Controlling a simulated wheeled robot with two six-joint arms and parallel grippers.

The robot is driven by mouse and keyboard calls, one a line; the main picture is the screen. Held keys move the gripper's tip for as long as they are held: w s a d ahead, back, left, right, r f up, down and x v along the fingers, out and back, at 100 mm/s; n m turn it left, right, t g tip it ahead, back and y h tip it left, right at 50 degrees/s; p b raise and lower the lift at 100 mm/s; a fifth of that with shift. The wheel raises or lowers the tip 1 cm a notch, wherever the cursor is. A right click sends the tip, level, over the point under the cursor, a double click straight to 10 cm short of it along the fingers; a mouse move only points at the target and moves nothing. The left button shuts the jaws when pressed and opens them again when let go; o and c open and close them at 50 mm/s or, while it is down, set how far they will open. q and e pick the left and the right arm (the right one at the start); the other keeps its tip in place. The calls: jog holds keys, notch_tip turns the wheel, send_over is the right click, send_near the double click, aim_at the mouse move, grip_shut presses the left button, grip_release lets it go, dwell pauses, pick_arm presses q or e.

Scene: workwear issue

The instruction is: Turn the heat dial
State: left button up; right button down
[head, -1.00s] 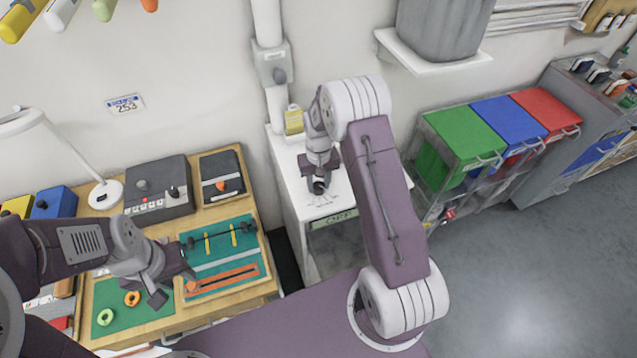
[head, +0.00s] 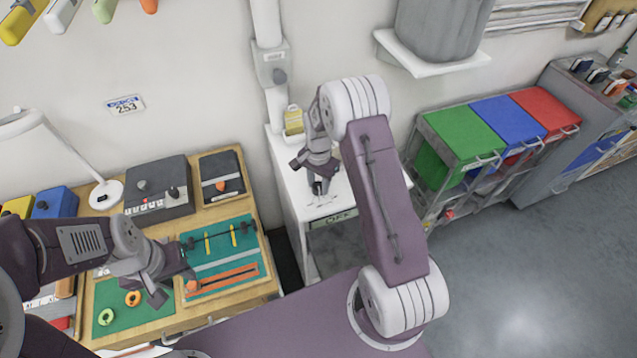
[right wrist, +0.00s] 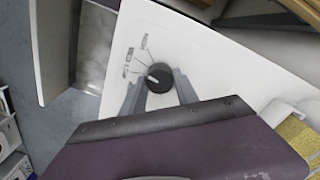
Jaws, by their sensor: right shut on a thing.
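The heat dial is a round black knob (right wrist: 160,78) with a white pointer line, on the white top of a cabinet (head: 287,180). Printed marks fan out beside it in the right wrist view, and the pointer faces toward them. It also shows as a small dark spot in the head view, under my right gripper (head: 319,180). In the right wrist view my right gripper (right wrist: 158,98) has a grey finger on either side of the dial and is shut on it. My left gripper (head: 172,284) is open and empty over the workbench.
A yellow item (head: 293,120) stands at the back of the cabinet top. The wooden workbench (head: 262,250) at left holds a grey control box (head: 160,205), a lamp (head: 105,192) and green mats. Green, blue and red lidded bins (head: 507,118) stand at right.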

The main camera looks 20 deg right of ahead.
aim_at(317, 186)
jog(key=m, duration=0.6)
jog(key=shift+m, duration=0.4)
dwell(0.4)
jog(key=c, duration=0.9)
grip_release()
jog(key=shift+a, duration=0.1)
notch_tip(317, 186, up, 9)
jog(key=shift+r+b, duration=0.1)
jog(key=shift+b, duration=0.6)
